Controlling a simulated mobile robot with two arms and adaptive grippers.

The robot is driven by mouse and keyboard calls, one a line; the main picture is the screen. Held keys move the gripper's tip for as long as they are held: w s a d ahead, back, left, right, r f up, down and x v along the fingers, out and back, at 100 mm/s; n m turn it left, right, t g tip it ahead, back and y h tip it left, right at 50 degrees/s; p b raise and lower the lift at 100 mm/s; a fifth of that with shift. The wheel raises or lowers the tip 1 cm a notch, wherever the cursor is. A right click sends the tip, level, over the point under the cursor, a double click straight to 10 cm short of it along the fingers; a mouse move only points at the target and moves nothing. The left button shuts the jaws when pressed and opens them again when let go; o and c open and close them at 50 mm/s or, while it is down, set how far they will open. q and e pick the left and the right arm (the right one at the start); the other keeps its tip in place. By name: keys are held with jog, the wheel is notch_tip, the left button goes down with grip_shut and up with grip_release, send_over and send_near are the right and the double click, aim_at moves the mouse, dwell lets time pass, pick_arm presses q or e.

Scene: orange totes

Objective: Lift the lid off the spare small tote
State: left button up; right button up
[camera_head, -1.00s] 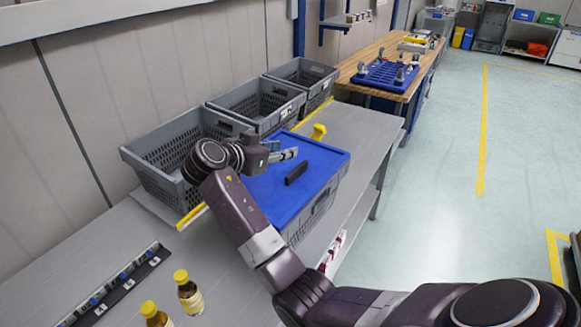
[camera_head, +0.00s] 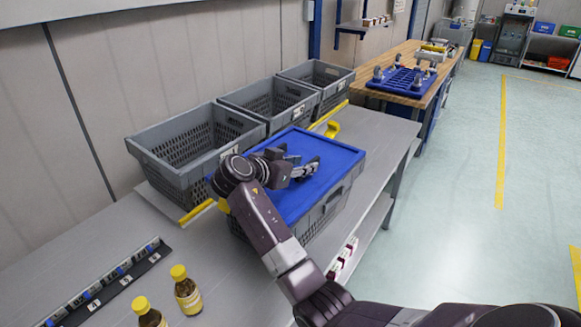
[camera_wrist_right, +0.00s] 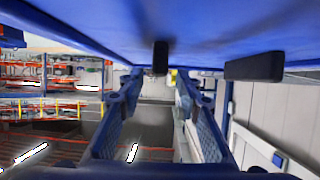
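The small grey tote (camera_head: 322,213) stands on the grey bench with its blue lid (camera_head: 335,155) lying flat on top. My right gripper (camera_head: 308,170) is low over the middle of the lid in the head view and hides the lid's black handle. In the right wrist view the blue lid (camera_wrist_right: 215,25) fills the top. The open fingers of my right gripper (camera_wrist_right: 157,85) show apart below it. A dark block (camera_wrist_right: 160,57) on the lid lies in line with the gap, and another dark block (camera_wrist_right: 255,67) is to its right. I cannot tell contact. My left gripper is not in view.
Several open grey crates, the nearest one (camera_head: 180,170) included, stand along the wall behind the tote. Two brown bottles with yellow caps (camera_head: 187,293) and a dark labelled strip (camera_head: 105,290) are at the front left. The floor on the right is clear.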

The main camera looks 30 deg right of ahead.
aim_at(311, 160)
jog(key=p+x, duration=0.2)
jog(key=x, duration=0.2)
jog(key=shift+d+r, duration=0.1)
jog(key=shift+d, duration=0.2)
jog(key=shift+d+f, duration=0.2)
jog(key=shift+f, duration=0.05)
jog(key=shift+a, duration=0.1)
jog(key=shift+c, duration=0.7)
grip_shut()
jog(key=shift+w+r, duration=0.1)
